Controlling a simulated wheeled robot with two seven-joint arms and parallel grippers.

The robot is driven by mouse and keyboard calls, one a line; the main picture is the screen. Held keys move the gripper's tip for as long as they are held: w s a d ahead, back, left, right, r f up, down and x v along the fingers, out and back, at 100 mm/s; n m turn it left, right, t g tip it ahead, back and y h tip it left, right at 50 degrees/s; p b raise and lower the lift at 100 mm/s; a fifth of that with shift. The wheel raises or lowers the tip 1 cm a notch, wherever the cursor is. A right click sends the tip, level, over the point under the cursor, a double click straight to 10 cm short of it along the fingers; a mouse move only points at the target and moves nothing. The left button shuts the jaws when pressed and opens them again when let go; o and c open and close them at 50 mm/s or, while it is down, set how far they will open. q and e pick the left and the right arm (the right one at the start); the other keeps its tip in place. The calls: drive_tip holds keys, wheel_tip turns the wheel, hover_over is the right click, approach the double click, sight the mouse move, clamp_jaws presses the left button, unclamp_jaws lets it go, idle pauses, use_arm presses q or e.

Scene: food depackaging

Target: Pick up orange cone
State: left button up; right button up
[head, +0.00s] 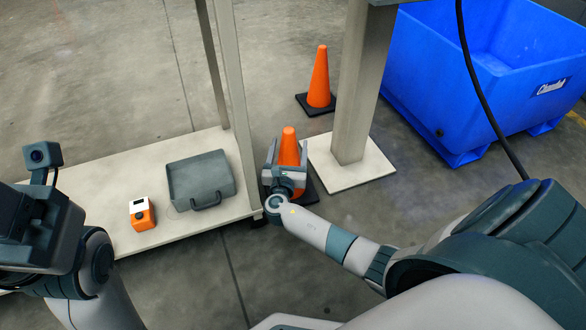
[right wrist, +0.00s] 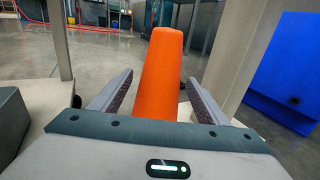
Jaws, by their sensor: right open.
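An orange cone (head: 289,149) on a dark square base stands on the floor between the low cart and the post. My right gripper (head: 287,165) is around its upper part. In the right wrist view the same cone (right wrist: 161,75) rises between the two open fingers (right wrist: 158,95), with a visible gap on each side. Its lower part is hidden by the gripper body.
A pale cart shelf (head: 100,176) at the left carries a grey case (head: 200,179) and an orange device (head: 142,214). A metal post (head: 352,90) on a white base plate (head: 345,178) stands close right of the near cone. A blue bin (head: 440,95) is at the right.

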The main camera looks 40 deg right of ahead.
idle(0.5)
clamp_jaws()
drive_tip(key=shift+r, duration=0.1)
drive_tip(key=shift+r, duration=0.2)
